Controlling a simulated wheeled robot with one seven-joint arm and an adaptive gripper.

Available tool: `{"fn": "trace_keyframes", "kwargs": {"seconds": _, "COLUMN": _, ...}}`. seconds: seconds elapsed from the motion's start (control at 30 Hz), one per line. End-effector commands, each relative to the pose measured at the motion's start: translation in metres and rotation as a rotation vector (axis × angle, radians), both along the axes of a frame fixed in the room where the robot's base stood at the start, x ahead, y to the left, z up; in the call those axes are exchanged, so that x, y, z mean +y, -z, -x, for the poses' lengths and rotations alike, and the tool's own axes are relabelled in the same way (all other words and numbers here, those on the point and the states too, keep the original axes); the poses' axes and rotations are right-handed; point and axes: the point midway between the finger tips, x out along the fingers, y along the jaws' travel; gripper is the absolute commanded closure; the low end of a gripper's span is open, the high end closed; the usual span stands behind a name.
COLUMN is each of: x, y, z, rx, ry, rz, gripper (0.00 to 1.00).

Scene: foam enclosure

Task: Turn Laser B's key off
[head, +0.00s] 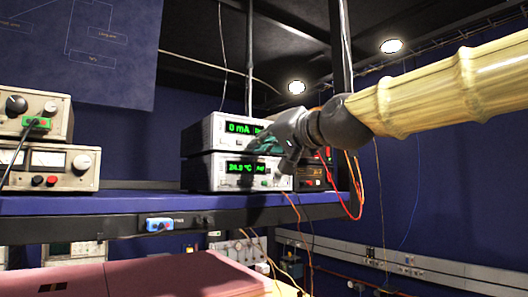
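Two white instrument boxes are stacked on the blue shelf. The upper box (215,133) shows a green "0 mA" reading, and the lower box (207,173) shows a green reading of about 24.9 °C. I cannot read a label telling which is Laser B. My gripper (268,145) is in front of the right part of the stack, its fingers pointing left across the upper box. It covers the right side of the upper front panel and part of the lower one. No key can be made out. Whether the fingers are open, shut or touching the panel cannot be told.
The blue shelf (130,205) runs below the boxes. Older beige instruments (50,165) stand at the left. A dark post (341,90) rises behind my gripper, with red and orange cables (357,190) hanging beside it. A pink surface (150,277) lies below.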

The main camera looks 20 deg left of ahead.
Motion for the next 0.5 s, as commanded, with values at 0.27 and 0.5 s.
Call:
{"fn": "trace_keyframes", "kwargs": {"seconds": 0.27, "x": -0.0001, "y": 0.0045, "z": 0.0, "rx": -0.204, "ry": 0.0, "rz": 0.162, "gripper": 1.0}}
{"fn": "trace_keyframes", "kwargs": {"seconds": 0.5, "x": -0.0002, "y": 0.0037, "z": -0.0004, "rx": -0.374, "ry": 0.0, "rz": 0.294, "gripper": 1.0}}
